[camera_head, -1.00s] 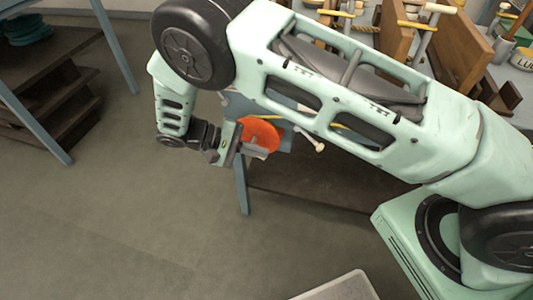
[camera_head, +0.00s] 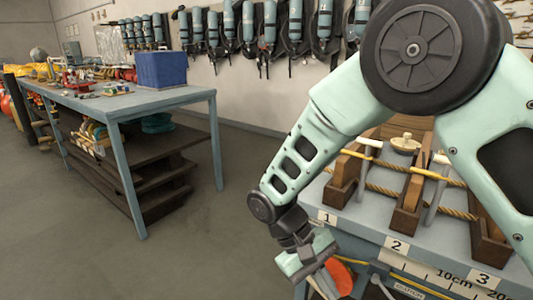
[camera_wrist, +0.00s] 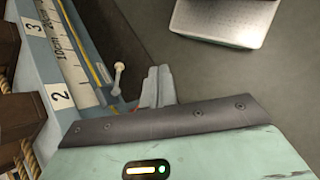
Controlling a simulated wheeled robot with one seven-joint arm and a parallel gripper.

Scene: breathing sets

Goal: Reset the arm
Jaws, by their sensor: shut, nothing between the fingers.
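My mint-green arm crosses the right side of the head view and bends down to my gripper (camera_head: 322,284) at the bottom edge. The gripper hangs in front of the workbench (camera_head: 345,226), beside an orange disc (camera_head: 341,277) that it partly hides. In the wrist view my gripper (camera_wrist: 158,84) has its grey fingers together, with nothing seen between them. The workbench edge (camera_wrist: 70,50) with its ruler strip runs along the left there. A pale knobbed lever (camera_wrist: 118,76) stands out from the bench, left of the fingers. I cannot tell any contact.
Wooden blocks with ropes (camera_head: 410,200) stand on the numbered workbench. A second table (camera_head: 85,104) at the left carries a blue box (camera_head: 162,70). Breathing sets (camera_head: 270,30) hang on the back wall. The floor (camera_head: 215,250) between the tables is clear.

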